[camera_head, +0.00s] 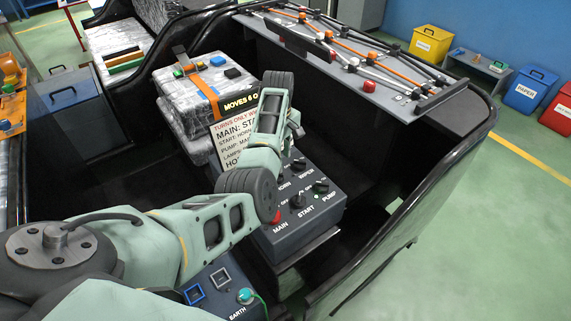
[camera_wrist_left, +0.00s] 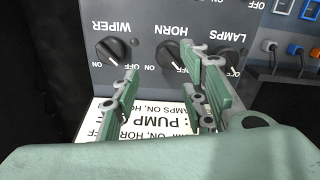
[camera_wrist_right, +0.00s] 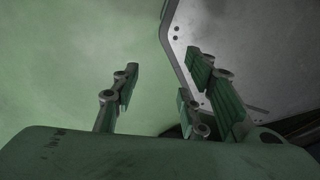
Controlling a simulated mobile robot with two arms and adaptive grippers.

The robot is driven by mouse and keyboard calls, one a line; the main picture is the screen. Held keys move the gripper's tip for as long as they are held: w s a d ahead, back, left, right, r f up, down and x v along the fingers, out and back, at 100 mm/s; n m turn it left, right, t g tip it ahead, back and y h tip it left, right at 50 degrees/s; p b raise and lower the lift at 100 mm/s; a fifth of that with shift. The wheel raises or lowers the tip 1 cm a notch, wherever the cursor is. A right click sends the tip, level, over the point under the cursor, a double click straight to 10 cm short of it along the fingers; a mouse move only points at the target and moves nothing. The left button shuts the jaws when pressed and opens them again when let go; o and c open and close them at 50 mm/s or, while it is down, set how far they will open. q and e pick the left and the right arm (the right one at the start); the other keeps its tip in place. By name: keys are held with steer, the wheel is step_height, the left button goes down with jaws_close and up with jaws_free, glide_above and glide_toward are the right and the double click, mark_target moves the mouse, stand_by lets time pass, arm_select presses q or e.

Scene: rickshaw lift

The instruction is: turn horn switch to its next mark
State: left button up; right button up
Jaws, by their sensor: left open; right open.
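The horn switch (camera_wrist_left: 168,54) is a black round knob on the grey switch panel (camera_wrist_left: 200,22), between ON and OFF labels in the left wrist view. Its pale pointer mark faces lower right, towards OFF. In the head view my arm hides it. My left gripper (camera_wrist_left: 160,80) is open and empty, its fingertips just below and in front of the knob, one finger overlapping its right side in the picture. Contact cannot be told. In the head view it is over the panel's upper row (camera_head: 293,128). My right gripper (camera_wrist_right: 163,85) is open and empty, outside the head view.
The wiper knob (camera_wrist_left: 112,50) and lamps knob (camera_wrist_left: 230,57) flank the horn switch. The lower row has a start knob (camera_head: 297,201) and pump knob (camera_head: 321,186). A printed instruction card (camera_head: 228,148) stands behind the panel. A dark rail (camera_head: 415,205) borders the cab at right.

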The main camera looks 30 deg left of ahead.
arm_select(q)
steer(key=f, duration=0.2)
steer(key=s+f, duration=0.1)
steer(key=f, duration=0.2)
steer(key=shift+s, duration=0.1)
steer(key=shift+w+f, duration=0.2)
steer(key=shift+f, duration=0.8)
steer(key=c, duration=1)
arm_select(e)
steer(key=shift+s+d+f, duration=0.1)
steer(key=shift+s+d, duration=0.05)
steer(key=shift+s, duration=1.3)
